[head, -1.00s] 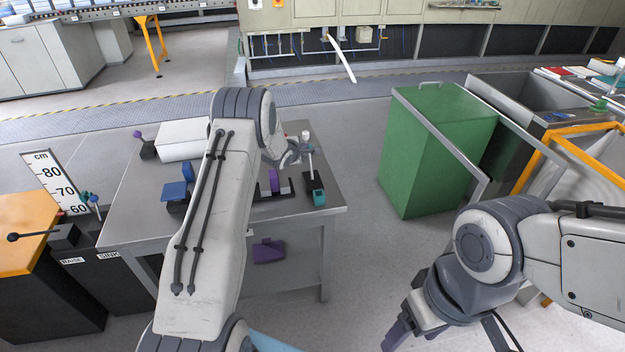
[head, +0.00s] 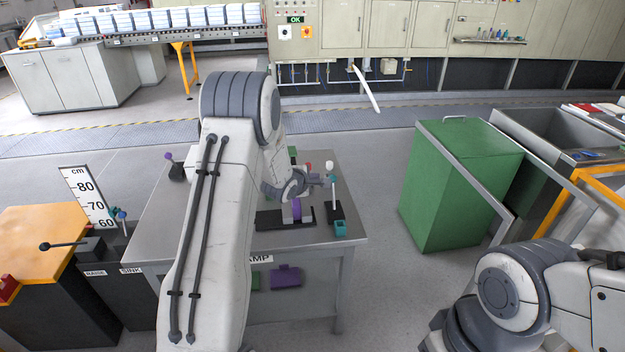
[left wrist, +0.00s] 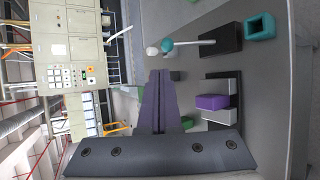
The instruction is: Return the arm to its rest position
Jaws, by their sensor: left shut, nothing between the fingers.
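My left arm reaches up over the grey workbench (head: 150,235) in the head view and hides much of its top. My left gripper (head: 322,180) is beyond the wrist, above the bench near a lever with a white knob (head: 330,165). In the left wrist view its purple fingers (left wrist: 160,75) are together, with nothing held. A purple block (left wrist: 213,102) sits between grey blocks on a dark base beside the fingers. A teal block (left wrist: 261,26) is at the lever's black base. My right arm shows at the lower right of the head view, its gripper out of frame.
A green cabinet (head: 460,185) and a metal sink unit (head: 555,140) stand at the right. An orange-topped stand (head: 35,235) and a cm height scale (head: 88,195) are at the left. A pale control cabinet (head: 340,30) with an OK display is behind. Open floor lies between bench and green cabinet.

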